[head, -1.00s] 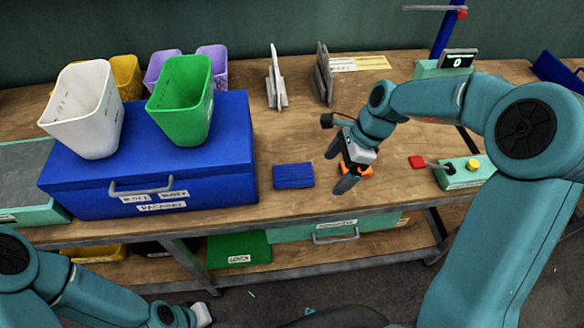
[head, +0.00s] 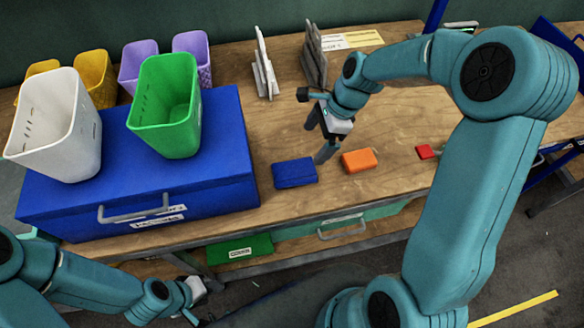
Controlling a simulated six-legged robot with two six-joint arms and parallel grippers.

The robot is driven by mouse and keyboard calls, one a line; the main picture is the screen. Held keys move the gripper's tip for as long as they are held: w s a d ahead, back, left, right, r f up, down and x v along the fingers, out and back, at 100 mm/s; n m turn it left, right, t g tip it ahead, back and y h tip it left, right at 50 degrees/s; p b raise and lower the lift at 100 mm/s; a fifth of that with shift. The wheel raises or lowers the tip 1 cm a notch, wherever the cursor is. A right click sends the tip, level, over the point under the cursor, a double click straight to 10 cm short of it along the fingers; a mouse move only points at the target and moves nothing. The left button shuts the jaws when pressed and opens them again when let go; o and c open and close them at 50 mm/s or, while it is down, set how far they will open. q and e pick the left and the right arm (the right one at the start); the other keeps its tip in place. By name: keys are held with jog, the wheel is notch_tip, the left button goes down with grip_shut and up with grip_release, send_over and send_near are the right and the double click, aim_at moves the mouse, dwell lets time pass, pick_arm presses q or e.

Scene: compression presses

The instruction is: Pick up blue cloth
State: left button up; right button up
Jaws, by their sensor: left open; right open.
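The blue cloth (head: 295,173) is a small folded block lying on the wooden workbench (head: 410,113), to the right of the big blue box. My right gripper (head: 318,143) is open and empty. It is above the bench, just behind and to the right of the blue cloth, with its fingers pointing down. One finger is close to the cloth's right end; I cannot tell whether they touch. My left gripper (head: 190,308) is low at the bottom left, in front of the bench, and its fingers are partly out of clear view.
An orange block (head: 359,160) lies right of the cloth, and a red block (head: 426,152) further right. The blue box (head: 235,150) carries a white bin (head: 55,130) and a green bin (head: 170,110). Upright grey plates (head: 315,60) stand behind. Bare bench lies between.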

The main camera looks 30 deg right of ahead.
send_over(294, 170)
jog(key=d, duration=0.3)
jog(key=f, duration=0.4)
jog(key=s+f, duration=0.1)
jog(key=f, duration=0.1)
jog(key=shift+a+f, duration=0.2)
jog(key=shift+f, duration=0.15)
jog(key=shift+a+f+p, duration=0.3)
jog(key=shift+f, duration=0.15)
jog(key=p+x, duration=0.1)
jog(key=x, duration=0.4)
jog(key=shift+d, duration=0.2)
jog(key=shift+r, duration=0.1)
jog(key=c, duration=1.1)
